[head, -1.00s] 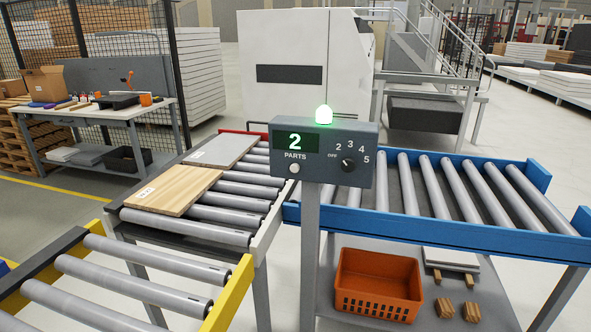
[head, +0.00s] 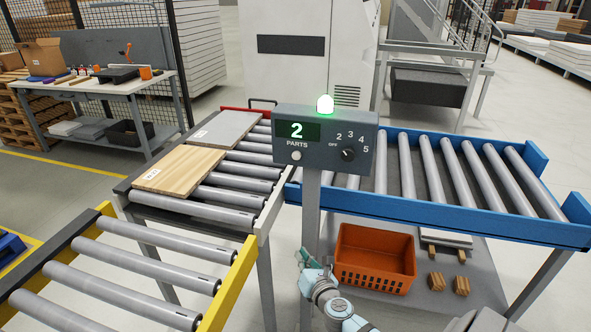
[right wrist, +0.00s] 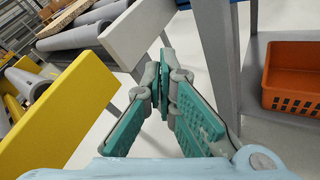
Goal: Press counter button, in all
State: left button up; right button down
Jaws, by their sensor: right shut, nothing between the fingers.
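The grey counter box (head: 330,140) stands on a post in the middle of the head view. Its display (head: 297,130) reads a green 2 above the word PARTS. The white round counter button (head: 296,156) sits under the display, and a black dial (head: 348,154) is to its right. A lamp (head: 325,104) on top glows white-green. My right gripper (head: 304,257) is low beside the post, well below the box. In the right wrist view its green-padded fingers (right wrist: 159,82) are shut and empty, close to the grey post (right wrist: 217,50). My left gripper is out of view.
A roller table with a wood panel (head: 180,170) and a grey panel (head: 225,131) stands left of the box. Blue-framed rollers (head: 440,205) run right. An orange crate (head: 375,262) sits on the shelf below. Yellow-framed rollers (head: 235,280) are at front left.

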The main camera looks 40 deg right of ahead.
aim_at(296, 156)
jog(key=w+a+r+n+t, duration=0.1)
jog(key=r+n, duration=0.3)
jog(key=r, duration=0.4)
jog(key=w+r+n+t+p, duration=0.1)
jog(key=r+n+t, duration=0.2)
jog(key=r, duration=0.6)
jog(key=w+a+r+n+t+p, duration=0.1)
jog(key=w+r+n+t, duration=0.1)
jog(key=r+n, duration=0.3)
notch_tip(296, 156, up, 3)
jog(key=shift+a+r+y, duration=0.15)
jog(key=shift+a+y, duration=0.15)
jog(key=shift+a, duration=0.05)
jog(key=shift+d, duration=0.1)
jog(key=w+d+b, duration=0.1)
jog(key=d, duration=0.1)
jog(key=w+d+b, duration=0.3)
jog(key=w+d, duration=0.1)
jog(key=d, duration=0.1)
jog(key=shift+d, duration=0.15)
